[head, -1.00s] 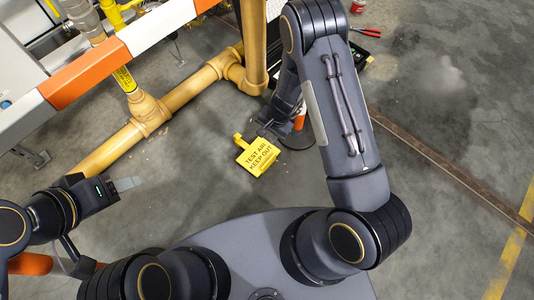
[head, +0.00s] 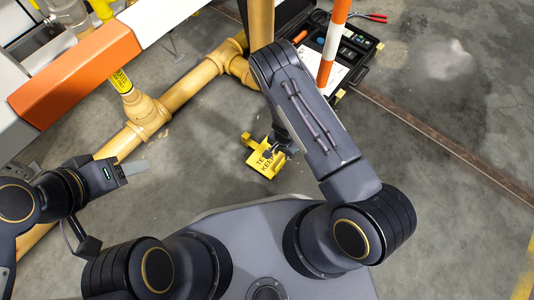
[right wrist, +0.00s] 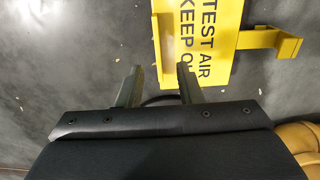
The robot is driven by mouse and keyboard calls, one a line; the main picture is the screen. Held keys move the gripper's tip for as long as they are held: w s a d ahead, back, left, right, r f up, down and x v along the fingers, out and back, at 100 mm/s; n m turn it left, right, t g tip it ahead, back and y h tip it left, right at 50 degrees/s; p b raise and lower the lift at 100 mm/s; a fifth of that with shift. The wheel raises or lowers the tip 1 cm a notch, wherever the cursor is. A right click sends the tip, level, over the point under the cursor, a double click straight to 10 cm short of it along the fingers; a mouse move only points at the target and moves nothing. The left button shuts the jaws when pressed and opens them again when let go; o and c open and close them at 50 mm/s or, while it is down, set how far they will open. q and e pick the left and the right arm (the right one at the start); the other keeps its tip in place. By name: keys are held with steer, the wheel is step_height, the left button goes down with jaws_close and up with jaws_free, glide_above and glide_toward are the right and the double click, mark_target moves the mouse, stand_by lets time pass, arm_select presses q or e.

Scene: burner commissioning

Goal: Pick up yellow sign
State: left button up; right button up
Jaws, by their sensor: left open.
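The yellow sign (head: 264,160) lies on the concrete floor in front of my base, partly covered by my right gripper (head: 276,149) in the head view. In the right wrist view the sign (right wrist: 210,45) shows black lettering, "TEST AIR KEEP O…", and a yellow bracket on its right side. My right gripper (right wrist: 160,80) has its two fingers apart, with one sign edge appearing between their tips. I cannot tell whether they touch it. My left gripper (head: 138,167) is open and empty at the left, away from the sign.
Tan pipes (head: 150,115) run along the floor left of and behind the sign. An orange and white barrier (head: 80,75) stands at upper left. An open black toolbox (head: 350,55) and a striped post (head: 334,45) are behind my right arm. Floor at right is clear.

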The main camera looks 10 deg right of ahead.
mark_target(282, 161)
steer(key=f+b, duration=0.3)
steer(key=f, duration=0.3)
steer(key=shift+d+f, duration=0.2)
steer(key=shift+c, duration=0.4)
jaws_close()
